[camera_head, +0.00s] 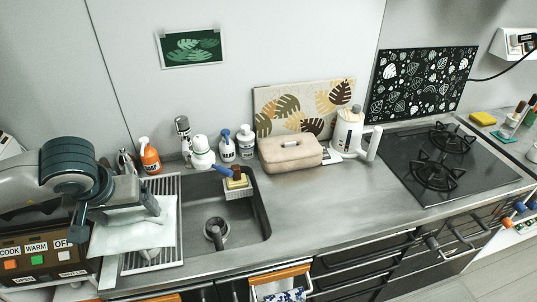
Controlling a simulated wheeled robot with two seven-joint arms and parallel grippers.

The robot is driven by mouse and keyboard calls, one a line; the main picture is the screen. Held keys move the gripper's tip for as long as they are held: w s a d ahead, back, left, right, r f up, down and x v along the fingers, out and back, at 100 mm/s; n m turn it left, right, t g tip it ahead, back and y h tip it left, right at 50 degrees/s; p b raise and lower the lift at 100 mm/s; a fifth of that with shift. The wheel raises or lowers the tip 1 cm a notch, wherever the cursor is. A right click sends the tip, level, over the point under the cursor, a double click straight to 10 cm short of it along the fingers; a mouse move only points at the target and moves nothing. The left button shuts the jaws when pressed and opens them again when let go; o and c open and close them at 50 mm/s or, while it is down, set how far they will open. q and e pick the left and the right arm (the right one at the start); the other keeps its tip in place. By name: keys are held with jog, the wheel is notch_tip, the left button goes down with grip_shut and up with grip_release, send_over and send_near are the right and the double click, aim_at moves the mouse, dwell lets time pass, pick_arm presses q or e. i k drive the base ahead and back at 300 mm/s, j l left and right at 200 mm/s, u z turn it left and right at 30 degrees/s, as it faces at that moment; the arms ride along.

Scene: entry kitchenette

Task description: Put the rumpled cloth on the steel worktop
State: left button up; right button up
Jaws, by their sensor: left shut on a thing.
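My left gripper (135,205) is at the left, over the ribbed drainer beside the sink. It is shut on a pale rumpled cloth (125,238), which spreads out below it. The arm and gripper body hide part of the cloth, and I cannot tell whether its lower edge touches the drainer. The steel worktop (315,208) runs from the sink to the stove, with a wide bare stretch in front of the beige box. My right gripper is not in view.
The sink (205,205) lies just right of the cloth. An orange spray bottle (149,158), white bottles and a tap stand behind it. A beige box (290,153) and a white kettle (348,130) stand along the back wall. The black stove (460,178) is at the right.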

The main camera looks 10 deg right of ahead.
aim_at(371, 201)
jog(key=l+z, duration=0.1)
jog(key=z, duration=0.75)
jog(key=i+l+z, duration=0.1)
jog(key=z, duration=0.3)
jog(key=l+z, duration=0.1)
jog(key=z, duration=0.3)
